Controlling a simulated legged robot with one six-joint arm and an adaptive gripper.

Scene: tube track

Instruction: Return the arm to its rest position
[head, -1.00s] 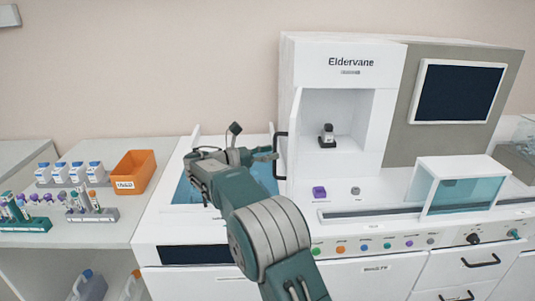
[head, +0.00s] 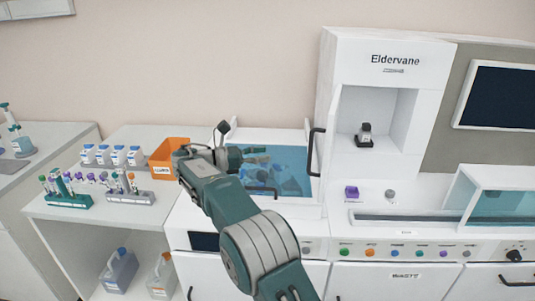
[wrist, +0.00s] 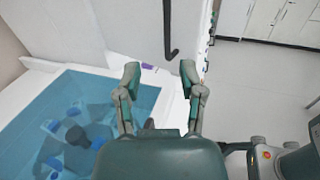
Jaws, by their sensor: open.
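My gripper (wrist: 160,85) is open in the wrist view, with its two fingers spread apart and nothing between them. In the head view my gripper (head: 262,158) is at the end of my arm, which reaches forward over the left part of the white machine, in front of a blue translucent window. The black handle (wrist: 170,35) lies beyond the fingertips in the wrist view, apart from them. The blue window (wrist: 75,120) is below and left of the fingers. My arm's links hide part of the machine's front.
The Eldervane machine (head: 345,55) stands right of my arm, with a vertical black handle (head: 316,150) on its edge. An orange bin (head: 168,154), white bottles (head: 118,156) and tube racks (head: 68,200) are on the left bench. Open floor (wrist: 265,75) shows in the wrist view.

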